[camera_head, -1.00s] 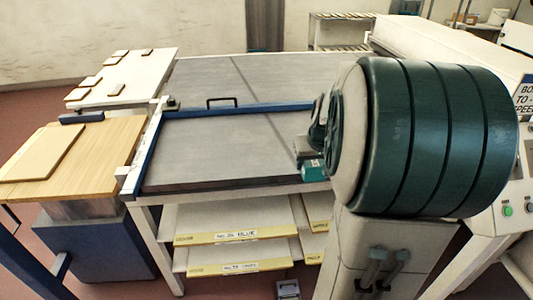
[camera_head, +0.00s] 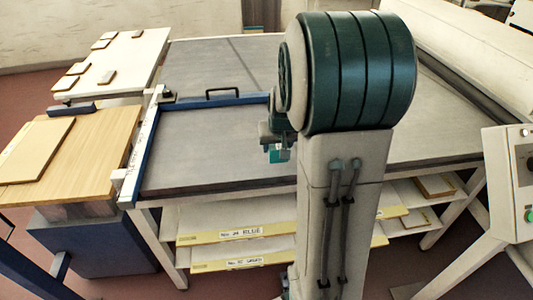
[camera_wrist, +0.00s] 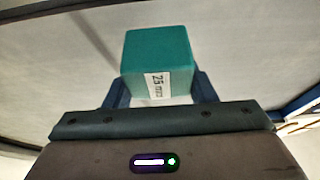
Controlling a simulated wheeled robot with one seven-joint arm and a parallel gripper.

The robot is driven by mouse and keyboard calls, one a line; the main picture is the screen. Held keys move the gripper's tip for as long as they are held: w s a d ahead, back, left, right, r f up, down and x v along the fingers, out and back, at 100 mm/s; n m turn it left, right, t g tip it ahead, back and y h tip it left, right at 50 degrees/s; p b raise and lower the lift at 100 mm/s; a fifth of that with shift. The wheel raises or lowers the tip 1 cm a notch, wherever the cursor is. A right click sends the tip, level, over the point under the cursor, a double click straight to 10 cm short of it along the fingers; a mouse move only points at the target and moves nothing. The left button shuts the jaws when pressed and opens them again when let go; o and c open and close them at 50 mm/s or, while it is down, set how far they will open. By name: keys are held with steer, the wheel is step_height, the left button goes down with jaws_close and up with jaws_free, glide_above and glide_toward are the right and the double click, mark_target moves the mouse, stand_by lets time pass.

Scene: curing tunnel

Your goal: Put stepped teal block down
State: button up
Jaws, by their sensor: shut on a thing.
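The teal block (camera_wrist: 155,50) is held between the two fingers of my gripper (camera_wrist: 160,88) in the wrist view. A white label reading "25 mm" is on its near face. The steps of the block cannot be made out from here. In the head view a small part of the teal block (camera_head: 279,155) shows beside my gripper (camera_head: 276,140), over the grey table top (camera_head: 210,155). My arm hides much of the gripper there. Whether the block touches the surface cannot be told.
A blue bar (camera_head: 215,104) with a black handle lies along the table's left part. A wooden board (camera_head: 105,150) and a white table (camera_head: 140,50) with several small tiles stand at left. Labelled shelves (camera_head: 240,232) sit below. A control panel (camera_head: 512,165) stands at right.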

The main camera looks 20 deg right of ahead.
mark_target(266, 163)
steer(key=shift+w+a+f, duration=0.95)
steer(key=shift+w+a, duration=0.15)
steer(key=shift+w, duration=0.1)
steer(key=shift+f+p, duration=0.5)
steer(key=shift+f, duration=1.5)
steer(key=shift+f, duration=0.1)
steer(key=shift+f, duration=0.15)
steer(key=o, duration=1.1)
